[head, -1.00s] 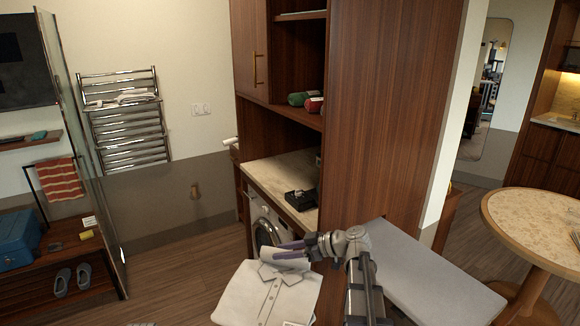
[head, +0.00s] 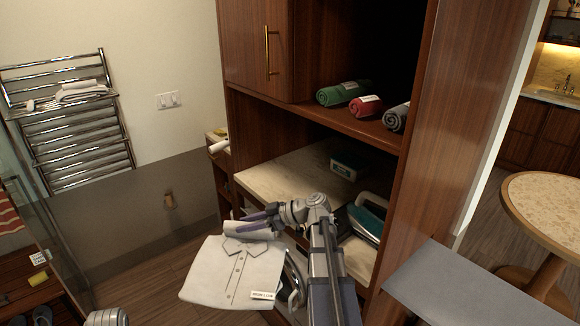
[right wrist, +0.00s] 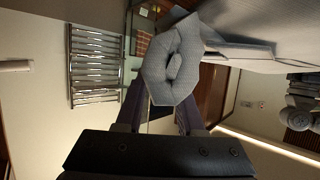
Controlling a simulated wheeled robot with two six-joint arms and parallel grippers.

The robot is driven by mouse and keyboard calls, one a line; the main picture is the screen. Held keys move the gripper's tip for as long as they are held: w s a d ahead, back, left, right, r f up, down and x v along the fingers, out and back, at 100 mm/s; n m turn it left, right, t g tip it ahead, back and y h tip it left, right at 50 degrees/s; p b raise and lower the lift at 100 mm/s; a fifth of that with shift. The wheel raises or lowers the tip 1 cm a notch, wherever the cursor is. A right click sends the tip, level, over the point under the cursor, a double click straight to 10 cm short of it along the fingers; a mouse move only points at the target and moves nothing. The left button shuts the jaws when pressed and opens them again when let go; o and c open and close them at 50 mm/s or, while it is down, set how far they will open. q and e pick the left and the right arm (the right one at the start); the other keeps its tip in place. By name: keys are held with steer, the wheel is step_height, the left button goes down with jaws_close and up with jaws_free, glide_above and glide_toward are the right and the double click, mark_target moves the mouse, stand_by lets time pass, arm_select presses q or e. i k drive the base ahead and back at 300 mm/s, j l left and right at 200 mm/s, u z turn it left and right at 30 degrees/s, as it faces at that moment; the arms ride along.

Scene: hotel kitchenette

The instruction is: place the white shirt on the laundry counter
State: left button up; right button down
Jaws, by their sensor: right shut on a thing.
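The white shirt (head: 235,270) is folded, with a collar, buttons and a small label, and hangs in front of the laundry unit. My right gripper (head: 252,222) is shut on its rolled collar end; the held fold also shows between the fingers in the right wrist view (right wrist: 172,68). The laundry counter (head: 285,172) is a pale stone top inside the wooden unit, just beyond and above the shirt. My right arm covers part of its front edge. My left gripper is not in view.
An iron (head: 368,222) and a green box (head: 348,166) stand on the counter's right and back. A shelf above holds green (head: 343,93), red (head: 366,106) and grey rolled towels. The counter's left and middle are clear. A grey bench (head: 455,285) is at the right.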

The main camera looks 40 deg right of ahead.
mark_target(286, 179)
steer(key=i+z, duration=0.2)
steer(key=i, duration=0.45)
steer(key=i+j+z, duration=0.2)
steer(key=i, duration=0.45)
steer(key=i+z, duration=0.3)
steer(key=z, duration=0.15)
steer(key=i+z, duration=0.45)
steer(key=k, duration=0.1)
